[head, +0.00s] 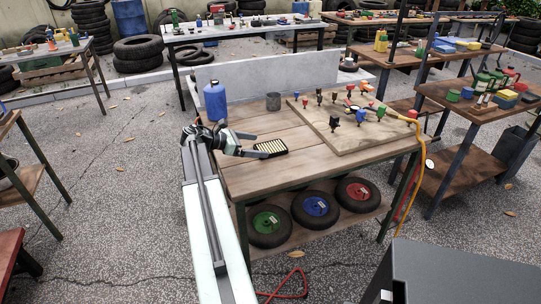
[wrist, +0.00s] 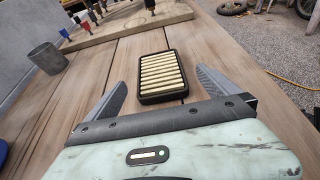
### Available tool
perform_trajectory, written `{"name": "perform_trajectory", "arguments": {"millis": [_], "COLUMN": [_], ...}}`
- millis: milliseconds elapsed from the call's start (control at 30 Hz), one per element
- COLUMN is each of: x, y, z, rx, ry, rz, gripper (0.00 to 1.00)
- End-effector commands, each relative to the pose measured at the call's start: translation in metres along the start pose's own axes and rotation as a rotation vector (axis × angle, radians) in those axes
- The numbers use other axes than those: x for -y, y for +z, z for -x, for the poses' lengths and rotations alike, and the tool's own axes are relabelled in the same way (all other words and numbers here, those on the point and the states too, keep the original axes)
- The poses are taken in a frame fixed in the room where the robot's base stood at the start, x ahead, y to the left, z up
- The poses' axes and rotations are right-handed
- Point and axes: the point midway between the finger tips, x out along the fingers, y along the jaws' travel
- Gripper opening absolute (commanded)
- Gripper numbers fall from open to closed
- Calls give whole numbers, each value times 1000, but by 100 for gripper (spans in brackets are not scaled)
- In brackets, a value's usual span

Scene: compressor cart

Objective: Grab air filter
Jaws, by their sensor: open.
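The air filter (head: 271,148) is a flat rectangular piece with a black frame and cream pleats. It lies on the wooden bench top near the bench's left part in the head view. In the wrist view the filter (wrist: 162,76) lies just ahead of my gripper (wrist: 165,84), roughly centred between the two grey fingers. My gripper is open and empty, with the fingers spread wider than the filter. In the head view my gripper (head: 254,144) is low over the bench, just left of the filter. Whether a finger touches the filter cannot be told.
A blue bottle (head: 215,101) and a grey cup (head: 273,101) stand behind the filter on the wooden bench (head: 235,178). A wooden board (head: 350,135) with several coloured fittings lies to the right. Bare planks surround the filter.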

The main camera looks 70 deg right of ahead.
Motion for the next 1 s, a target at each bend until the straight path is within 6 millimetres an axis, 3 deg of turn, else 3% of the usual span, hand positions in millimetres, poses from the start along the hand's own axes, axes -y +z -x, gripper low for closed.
{"name": "perform_trajectory", "arguments": {"millis": [167, 433, 667, 933, 1000], "x": [0, 0, 0, 0, 0], "y": [-2, -4, -1, -1, -1], "z": [-8, -52, -55, -55, -55], "rx": [-1, -1, -1, -2, -1], "ry": [0, -1, 1, 0, 0], "rz": [-1, -2, -2, -2, -2], "gripper": [100, 100, 100, 28, 26]}}
